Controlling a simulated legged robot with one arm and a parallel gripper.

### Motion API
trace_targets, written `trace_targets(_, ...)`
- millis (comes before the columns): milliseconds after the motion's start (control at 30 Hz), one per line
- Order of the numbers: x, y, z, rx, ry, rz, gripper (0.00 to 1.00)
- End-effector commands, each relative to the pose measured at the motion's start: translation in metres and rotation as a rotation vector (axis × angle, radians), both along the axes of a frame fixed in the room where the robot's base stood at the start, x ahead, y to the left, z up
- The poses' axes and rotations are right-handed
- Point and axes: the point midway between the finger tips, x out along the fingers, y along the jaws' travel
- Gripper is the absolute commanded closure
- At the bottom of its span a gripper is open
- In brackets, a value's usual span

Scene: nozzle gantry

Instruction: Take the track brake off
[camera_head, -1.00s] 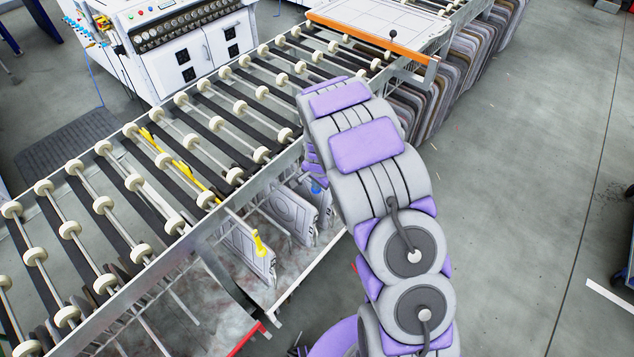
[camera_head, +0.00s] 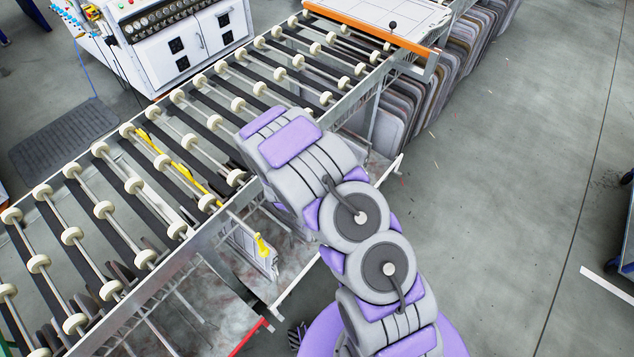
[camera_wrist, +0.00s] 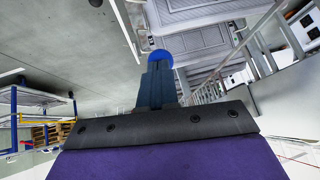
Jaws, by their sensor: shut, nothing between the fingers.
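A lever with a yellow grip (camera_head: 262,246) hangs at the near side of the roller track (camera_head: 205,243), low and left of my arm. A yellow bar (camera_head: 183,170) lies between the track's rollers, roughly in line with it. I take these as the track brake, though no label shows. In the wrist view my gripper (camera_wrist: 160,62) is shut and empty, its dark fingers together and ending in a blue tip. In the head view my gripper is hidden behind my arm. The yellow grip does not show in the wrist view.
An orange-edged table (camera_head: 375,28) with a black-knobbed lever (camera_head: 392,26) stands at the track's far end. A white control cabinet (camera_head: 185,45) stands behind the track. The floor at right (camera_head: 520,150) is clear.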

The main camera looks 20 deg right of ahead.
Motion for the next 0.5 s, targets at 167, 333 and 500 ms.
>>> trace_targets(167, 0.002, -0.006, -0.016, -0.112, -0.076, 0.001, 1.00)
trace_targets(333, 0.008, -0.014, -0.028, -0.218, -0.155, -0.001, 1.00)
trace_targets(500, 0.013, -0.023, -0.040, -0.324, -0.231, 0.001, 1.00)
